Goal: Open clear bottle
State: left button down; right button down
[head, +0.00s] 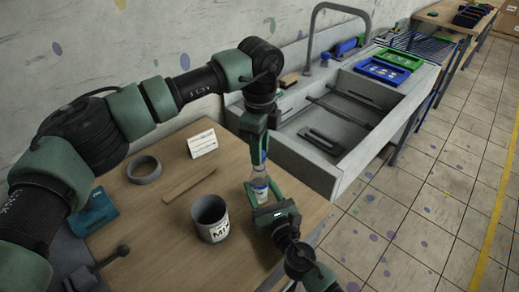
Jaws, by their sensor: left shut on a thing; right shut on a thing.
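The clear bottle (261,191) stands upright at the right edge of the wooden table, with a blue and white label. My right gripper (263,197) comes from the lower right and is shut around the bottle's body. My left gripper (262,158) points straight down above the bottle and is shut at its top, where the cap is. The cap is mostly hidden between the fingers, so I cannot tell whether it is still seated on the neck.
A grey mug marked MIX (211,220) stands left of the bottle. A wooden stick (188,184), white card (202,143), grey tape ring (144,170) and teal box (92,212) are on the table (165,240). A sink (325,125) with blue tray (382,71) and green tray (399,59) adjoins right.

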pick_arm(q)
jog(key=shift+r, duration=2)
pick_arm(e)
jog(key=c, duration=0.6)
grip_release()
